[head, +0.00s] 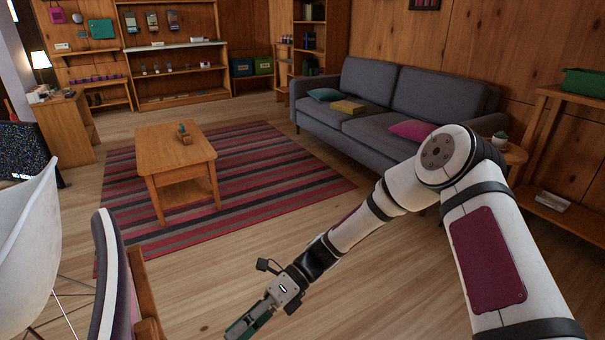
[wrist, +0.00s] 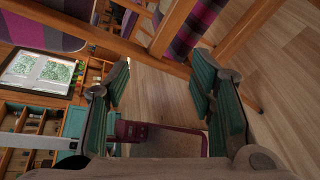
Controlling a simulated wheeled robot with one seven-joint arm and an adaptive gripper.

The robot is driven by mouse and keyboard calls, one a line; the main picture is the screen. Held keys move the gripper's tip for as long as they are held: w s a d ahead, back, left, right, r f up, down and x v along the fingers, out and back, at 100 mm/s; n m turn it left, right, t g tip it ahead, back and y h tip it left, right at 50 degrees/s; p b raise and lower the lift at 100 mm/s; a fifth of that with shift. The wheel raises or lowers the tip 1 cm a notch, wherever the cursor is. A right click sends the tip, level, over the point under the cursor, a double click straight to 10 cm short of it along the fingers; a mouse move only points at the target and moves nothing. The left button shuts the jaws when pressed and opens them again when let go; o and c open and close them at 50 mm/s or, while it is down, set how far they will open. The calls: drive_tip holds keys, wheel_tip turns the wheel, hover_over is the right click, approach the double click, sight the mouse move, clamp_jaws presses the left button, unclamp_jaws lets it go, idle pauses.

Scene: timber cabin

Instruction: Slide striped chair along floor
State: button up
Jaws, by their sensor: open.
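The striped chair has a wooden frame and purple, grey and dark striped upholstery. Part of it (head: 108,270) stands at the lower left edge in the head view, cut off by the frame. In the wrist view its striped fabric (wrist: 195,25) and wooden bars show at the top, beyond my fingertips. My gripper (head: 245,325) is low at the bottom of the head view, to the right of the chair. In the wrist view my gripper (wrist: 160,85) is open, with nothing between its green fingers. A wooden bar runs just past the fingertips; I cannot tell whether they touch it.
A white chair (head: 25,235) stands at the far left. A wooden coffee table (head: 175,150) stands on a striped rug (head: 270,180). A grey sofa (head: 385,115) is along the right wall. The wooden floor (head: 205,280) in front of the rug is clear.

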drive_tip(key=s+d+r+n+t+h, duration=0.35)
drive_tip(key=d+r+n, duration=0.35)
drive_tip(key=d+r, duration=0.25)
drive_tip(key=s+d+r+n+t+h, duration=0.25)
drive_tip(key=d+r+n+h, duration=0.25)
drive_tip(key=d+r+n, duration=0.35)
drive_tip(key=s+d+r+n+t+h, duration=0.1)
drive_tip(key=s+d+r+n+t, duration=0.15)
drive_tip(key=s+d, duration=0.5)
drive_tip(key=s+d+r+n+t+h, duration=0.2)
drive_tip(key=s+d+r+n, duration=0.2)
drive_tip(key=s+d, duration=0.3)
wheel_tip(320, 180, up, 30)
drive_tip(key=s+t+p, duration=0.1)
drive_tip(key=t+p, duration=0.2)
drive_tip(key=p, duration=2.4)
drive_tip(key=shift+s+t+p, duration=0.2)
drive_tip(key=shift+t+p, duration=0.15)
drive_tip(key=shift+p, duration=0.05)
drive_tip(key=shift+a+f+y, duration=0.1)
drive_tip(key=shift+y, duration=0.15)
